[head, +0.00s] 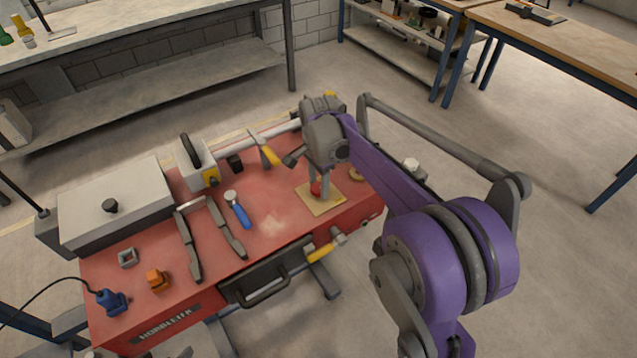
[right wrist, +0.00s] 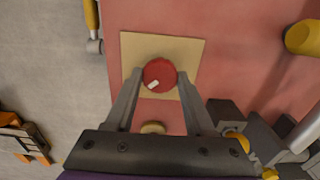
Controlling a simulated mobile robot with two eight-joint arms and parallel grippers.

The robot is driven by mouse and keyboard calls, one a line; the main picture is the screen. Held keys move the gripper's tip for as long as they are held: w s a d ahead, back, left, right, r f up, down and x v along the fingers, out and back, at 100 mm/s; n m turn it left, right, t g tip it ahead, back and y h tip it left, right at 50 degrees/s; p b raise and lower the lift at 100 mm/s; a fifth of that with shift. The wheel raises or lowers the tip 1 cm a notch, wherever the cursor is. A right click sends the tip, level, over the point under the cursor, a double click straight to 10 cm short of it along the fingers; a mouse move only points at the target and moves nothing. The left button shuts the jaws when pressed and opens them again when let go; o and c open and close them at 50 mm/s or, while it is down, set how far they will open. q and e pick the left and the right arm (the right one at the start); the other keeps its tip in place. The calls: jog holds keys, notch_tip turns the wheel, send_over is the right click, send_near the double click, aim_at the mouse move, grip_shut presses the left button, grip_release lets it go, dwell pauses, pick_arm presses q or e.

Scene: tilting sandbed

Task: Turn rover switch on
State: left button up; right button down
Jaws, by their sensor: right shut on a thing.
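The rover switch appears as a round red knob (head: 316,188) on a square tan plate (head: 325,205), on top of the red bench. In the right wrist view the red knob (right wrist: 159,72) carries a small white mark near its lower edge, and the tan plate (right wrist: 190,48) surrounds it. My right gripper (head: 319,184) points down over the plate. Its two fingers are shut on the knob, one on each side, as the right wrist view also shows (right wrist: 159,80). My left gripper is out of view.
The red bench holds a grey box (head: 115,205), a blue-handled tool (head: 238,212), an orange block (head: 157,280) and a blue plug (head: 112,301) on a cable. A yellow-handled lever (head: 321,252) sticks out at the front near a dark drawer handle (head: 265,290).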

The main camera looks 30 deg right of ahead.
aim_at(319, 187)
dwell(0.5)
jog(key=shift+c, duration=1.3)
grip_release()
jog(key=shift+r, duration=0.1)
notch_tip(319, 187, up, 11)
jog(key=shift+p, duration=0.4)
jog(key=s+a+f+n+t, duration=0.1)
jog(key=s+a+f+n, duration=0.2)
jog(key=s+n, duration=0.2)
jog(key=s+a+f+n+t+p, duration=0.1)
jog(key=s+a+f+n+t, duration=0.1)
jog(key=s+n, duration=0.4)
jog(key=s+a+f+n+t+p, duration=0.1)
jog(key=s+a+f+n, duration=0.3)
jog(key=s, duration=0.7)
jog(key=shift+a+f+n+t, duration=0.3)
jog(key=shift+a+n+t, duration=0.35)
jog(key=shift+n, duration=0.35)
